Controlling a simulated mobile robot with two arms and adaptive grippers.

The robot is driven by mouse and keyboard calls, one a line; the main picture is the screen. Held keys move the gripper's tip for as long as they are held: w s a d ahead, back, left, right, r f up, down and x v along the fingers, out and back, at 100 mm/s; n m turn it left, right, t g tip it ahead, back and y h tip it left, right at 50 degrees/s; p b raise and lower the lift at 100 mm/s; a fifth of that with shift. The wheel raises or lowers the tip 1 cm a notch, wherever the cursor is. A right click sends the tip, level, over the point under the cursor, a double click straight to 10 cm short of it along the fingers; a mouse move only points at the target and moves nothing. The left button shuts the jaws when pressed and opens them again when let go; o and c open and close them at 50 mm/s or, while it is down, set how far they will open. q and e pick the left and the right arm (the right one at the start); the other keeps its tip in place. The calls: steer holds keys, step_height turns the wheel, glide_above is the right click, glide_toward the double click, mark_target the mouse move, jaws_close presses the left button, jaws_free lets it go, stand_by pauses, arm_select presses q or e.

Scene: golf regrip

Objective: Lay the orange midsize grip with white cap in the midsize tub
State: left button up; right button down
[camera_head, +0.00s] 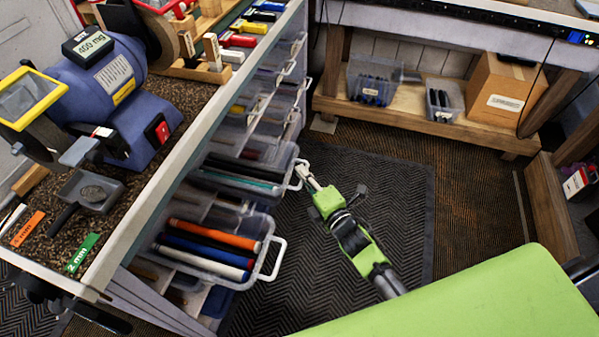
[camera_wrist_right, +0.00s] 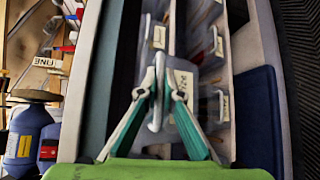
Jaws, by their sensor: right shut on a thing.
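My right gripper (camera_head: 303,176) is at the white handle (camera_head: 297,182) of an upper pulled-out clear tub (camera_head: 232,186), which holds dark, red and teal grips. In the right wrist view the gripper's fingers (camera_wrist_right: 165,72) are shut on that handle (camera_wrist_right: 155,112). An orange grip (camera_head: 214,235) lies in the lower pulled-out tub (camera_head: 247,270), beside blue and white grips. I cannot make out a white cap on it. The tub labels are too blurred to tell which is the midsize tub. My left gripper is not in view.
The bench (camera_head: 150,200) above the tubs carries a blue grinder (camera_head: 110,90) and small tools. A low shelf (camera_head: 390,115) at the back holds a bin (camera_head: 372,83) and a cardboard box (camera_head: 505,90). The dark mat (camera_head: 400,190) around my right arm is clear.

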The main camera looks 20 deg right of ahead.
steer(key=shift+s+d, duration=0.45)
steer(key=shift+d, duration=0.15)
steer(key=c, duration=2.2)
jaws_free()
steer(key=v, duration=1.2)
